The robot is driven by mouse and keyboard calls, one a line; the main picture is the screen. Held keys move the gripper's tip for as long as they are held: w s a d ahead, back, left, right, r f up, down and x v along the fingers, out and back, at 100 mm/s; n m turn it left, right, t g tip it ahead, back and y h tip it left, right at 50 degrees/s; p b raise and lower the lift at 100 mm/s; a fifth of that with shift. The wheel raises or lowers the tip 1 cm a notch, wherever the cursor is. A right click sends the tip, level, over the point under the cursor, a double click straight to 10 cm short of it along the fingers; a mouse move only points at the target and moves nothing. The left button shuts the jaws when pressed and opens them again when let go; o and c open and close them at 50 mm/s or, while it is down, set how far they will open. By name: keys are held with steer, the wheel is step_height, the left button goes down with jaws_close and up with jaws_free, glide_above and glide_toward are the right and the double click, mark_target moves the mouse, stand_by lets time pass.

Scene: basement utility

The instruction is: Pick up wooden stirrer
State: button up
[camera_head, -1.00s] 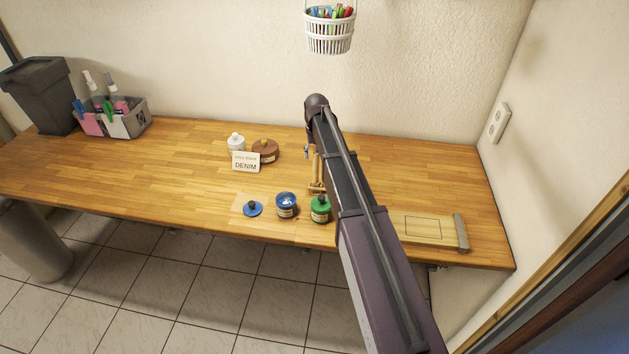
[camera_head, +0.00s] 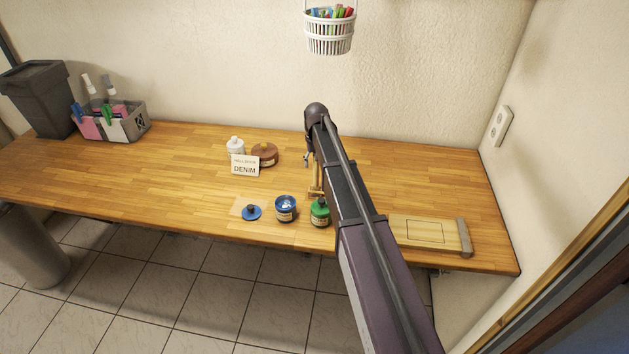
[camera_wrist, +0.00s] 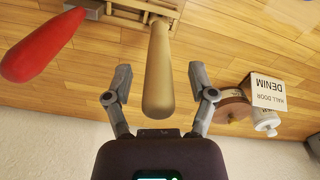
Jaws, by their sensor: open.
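The wooden stirrer (camera_wrist: 158,70) is a tan, round-ended stick in the wrist view. Its near end lies between the two open fingers of my gripper (camera_wrist: 158,84), with a visible gap on each side. Its far end reaches a small wooden rack (camera_wrist: 125,12). In the head view the rack (camera_head: 316,192) shows in part beside my arm. My gripper (camera_head: 307,159) is mostly hidden behind the arm there, with one finger showing.
A red-handled tool (camera_wrist: 45,48) sits beside the stirrer. A brown round container (camera_head: 265,154), white bottle (camera_head: 236,145) and DENIM card (camera_head: 245,166) stand left. A blue jar (camera_head: 286,209) and green bottle (camera_head: 320,213) stand in front. The bench's left middle is clear.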

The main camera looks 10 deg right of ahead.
jaws_close()
steer(key=shift+r, duration=0.2)
step_height(320, 180, up, 10)
steer(key=p, duration=1)
steer(key=shift+f, duration=0.2)
stand_by(0.6)
steer(key=shift+s+r+m+p, duration=0.2)
steer(key=shift+r+m+p, duration=0.2)
steer(key=shift+r+p, duration=0.15)
steer(key=shift+s+r+m+p, duration=0.2)
steer(key=shift+r+m+p, duration=0.2)
steer(key=shift+r+p, duration=0.1)
steer(key=shift+s+r+m+p, duration=0.3)
steer(key=shift+r+m+p, duration=0.2)
steer(key=shift+m, duration=0.3)
steer(key=shift+a, duration=0.15)
